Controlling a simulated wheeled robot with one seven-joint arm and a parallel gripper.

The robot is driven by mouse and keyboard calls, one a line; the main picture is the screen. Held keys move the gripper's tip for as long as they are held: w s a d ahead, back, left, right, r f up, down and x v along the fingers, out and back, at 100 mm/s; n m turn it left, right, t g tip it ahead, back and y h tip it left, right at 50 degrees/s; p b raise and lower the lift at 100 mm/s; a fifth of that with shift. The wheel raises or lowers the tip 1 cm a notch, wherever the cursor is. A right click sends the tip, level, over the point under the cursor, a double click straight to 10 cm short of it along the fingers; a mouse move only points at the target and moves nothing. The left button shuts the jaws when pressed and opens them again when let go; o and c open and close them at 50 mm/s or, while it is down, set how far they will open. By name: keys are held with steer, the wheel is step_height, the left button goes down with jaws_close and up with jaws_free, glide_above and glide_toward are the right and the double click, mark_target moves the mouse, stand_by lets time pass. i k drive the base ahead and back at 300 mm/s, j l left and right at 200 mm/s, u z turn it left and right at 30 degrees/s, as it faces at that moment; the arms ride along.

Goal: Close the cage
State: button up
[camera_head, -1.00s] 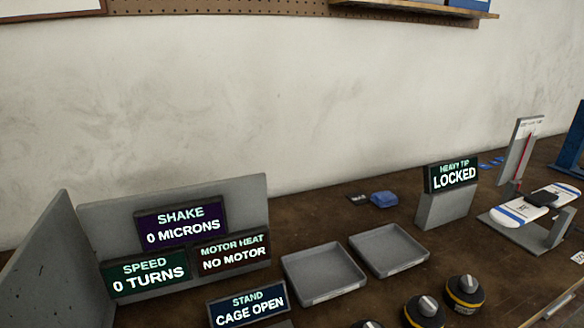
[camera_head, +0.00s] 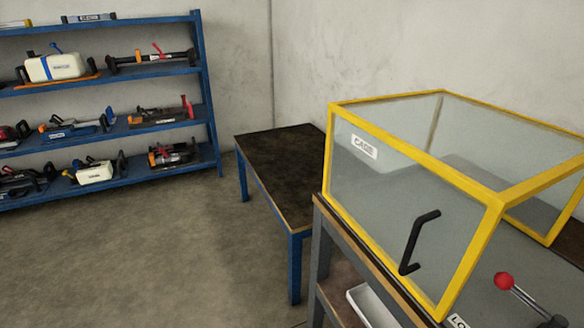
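The cage (camera_head: 415,165) is a box of clear panels in a yellow frame at the right of the head view, at a bench's edge. Its near left face bears a white CAGE label (camera_head: 364,146) and a black bar handle (camera_head: 416,243). I cannot tell from this view alone whether the cage is open or shut. A lever with a red ball (camera_head: 504,281) stands at the lower right, beside the cage's near corner. My gripper is not in view.
A dark-topped table with blue legs (camera_head: 280,165) stands left of the cage. A blue shelf rack (camera_head: 212,110) with several tools is at the far left. A white tray (camera_head: 372,305) sits below the cage's bench. The floor between rack and table is clear.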

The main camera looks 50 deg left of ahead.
mark_target(495, 204)
steer(key=u, duration=0.9)
steer(key=i+j, duration=0.3)
steer(key=i+j+z, duration=0.1)
steer(key=i+j, duration=0.2)
steer(key=j, duration=0.2)
steer(key=i+j, duration=0.3)
steer(key=i+j+z, duration=0.1)
steer(key=i+j, duration=0.2)
steer(key=j, duration=0.25)
steer(key=i+j+z, duration=0.1)
steer(key=i+j, duration=0.15)
steer(key=j, duration=0.15)
steer(key=i+j, duration=0.25)
steer(key=j, duration=0.25)
steer(key=i+j+z, duration=0.1)
steer(key=i+j, duration=0.15)
steer(key=j, duration=0.2)
steer(key=i+j, duration=0.25)
steer(key=j, duration=0.25)
